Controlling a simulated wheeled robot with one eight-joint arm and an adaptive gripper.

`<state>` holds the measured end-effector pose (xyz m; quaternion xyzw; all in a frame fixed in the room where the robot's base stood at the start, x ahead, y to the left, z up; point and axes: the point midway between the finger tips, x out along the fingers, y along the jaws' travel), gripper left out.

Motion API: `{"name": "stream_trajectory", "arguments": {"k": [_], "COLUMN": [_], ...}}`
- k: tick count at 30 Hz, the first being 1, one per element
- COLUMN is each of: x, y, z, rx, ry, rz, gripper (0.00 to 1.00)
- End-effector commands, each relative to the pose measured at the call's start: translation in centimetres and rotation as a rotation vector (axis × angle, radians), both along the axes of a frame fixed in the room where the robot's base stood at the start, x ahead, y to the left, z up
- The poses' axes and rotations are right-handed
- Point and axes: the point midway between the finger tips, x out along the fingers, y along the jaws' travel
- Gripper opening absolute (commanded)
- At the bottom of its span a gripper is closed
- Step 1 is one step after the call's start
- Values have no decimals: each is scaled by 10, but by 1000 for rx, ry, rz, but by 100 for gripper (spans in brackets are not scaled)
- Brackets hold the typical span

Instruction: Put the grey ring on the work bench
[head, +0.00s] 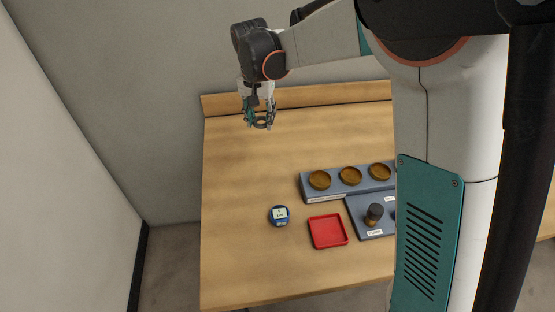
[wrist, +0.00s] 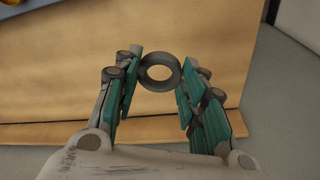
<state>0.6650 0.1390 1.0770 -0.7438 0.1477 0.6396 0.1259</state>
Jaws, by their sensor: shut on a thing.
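The grey ring (wrist: 160,86) is between the fingertips of my gripper (wrist: 158,84) in the wrist view, with a finger against each side of it. In the head view my gripper (head: 259,122) is over the back left part of the work bench (head: 240,180), and the ring (head: 262,126) shows small at its fingertips. The bench is a wooden top with a raised back edge. The ring appears to be above the bench surface; its exact height is hard to tell.
A grey rack with round brown wells (head: 325,197) stands mid-bench. The left and back left bench is clear. My arm hides the right side.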

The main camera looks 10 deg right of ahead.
Motion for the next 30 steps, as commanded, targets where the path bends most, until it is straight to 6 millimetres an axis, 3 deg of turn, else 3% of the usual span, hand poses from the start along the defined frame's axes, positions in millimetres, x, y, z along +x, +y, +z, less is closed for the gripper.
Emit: {"name": "stream_trajectory", "arguments": {"k": [3, 13, 18, 25, 30], "x": [0, 0, 0, 0, 0], "y": [0, 0, 0, 0, 0], "z": [-34, -112, -134, -148, -173], "rx": [0, 0, 0, 0, 0], "ry": [0, 0, 0, 0, 0], "rz": [0, 1, 1, 1, 1], "gripper": [22, 22, 22, 22, 22]}}
